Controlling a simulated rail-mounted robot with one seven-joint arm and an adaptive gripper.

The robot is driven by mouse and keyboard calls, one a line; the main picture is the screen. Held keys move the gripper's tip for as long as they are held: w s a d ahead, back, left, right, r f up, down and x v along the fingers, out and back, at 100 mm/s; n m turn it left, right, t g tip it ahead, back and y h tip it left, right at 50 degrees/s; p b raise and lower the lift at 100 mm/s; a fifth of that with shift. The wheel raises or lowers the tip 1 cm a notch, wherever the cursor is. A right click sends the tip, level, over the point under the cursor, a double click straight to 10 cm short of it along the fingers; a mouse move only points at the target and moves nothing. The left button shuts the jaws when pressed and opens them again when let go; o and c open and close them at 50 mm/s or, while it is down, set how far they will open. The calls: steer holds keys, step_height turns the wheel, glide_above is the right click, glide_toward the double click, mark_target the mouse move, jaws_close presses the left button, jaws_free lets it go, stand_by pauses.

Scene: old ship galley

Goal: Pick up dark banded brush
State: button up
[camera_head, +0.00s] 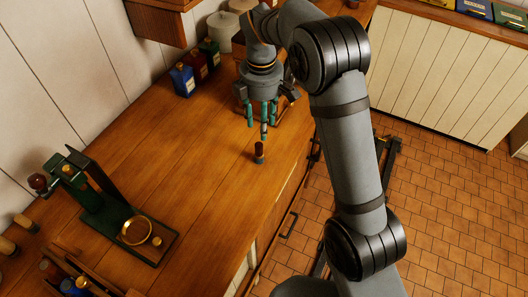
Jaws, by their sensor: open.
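A small dark upright piece with a reddish-brown top and a darker lower part, which looks like the dark banded brush (259,152), stands on the wooden counter (190,170). It is near the counter's right edge. Its bands are too small to make out. My gripper (262,122) points down with its teal fingers apart and empty. It is above the brush and a little behind it in the picture, not visibly touching it.
A green scale (100,212) with a brass pan stands at the left. Blue (182,80), red and green containers stand by the wall behind. A crate with bottles (75,287) is at the lower left. The counter around the brush is clear.

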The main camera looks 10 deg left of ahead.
mark_target(260, 144)
steer(key=shift+f+n, duration=0.3)
step_height(260, 144, down, 4)
steer(key=shift+w+r, duration=0.1)
steer(key=shift+a+f+p, duration=0.1)
steer(key=shift+f+p, duration=0.4)
steer(key=shift+f, duration=0.45)
steer(key=f, duration=0.2)
steer(key=f+p, duration=0.1)
steer(key=f, duration=0.1)
steer(key=shift+a+f, duration=0.1)
steer(key=shift+a, duration=0.15)
steer(key=shift+c, duration=0.3)
jaws_close()
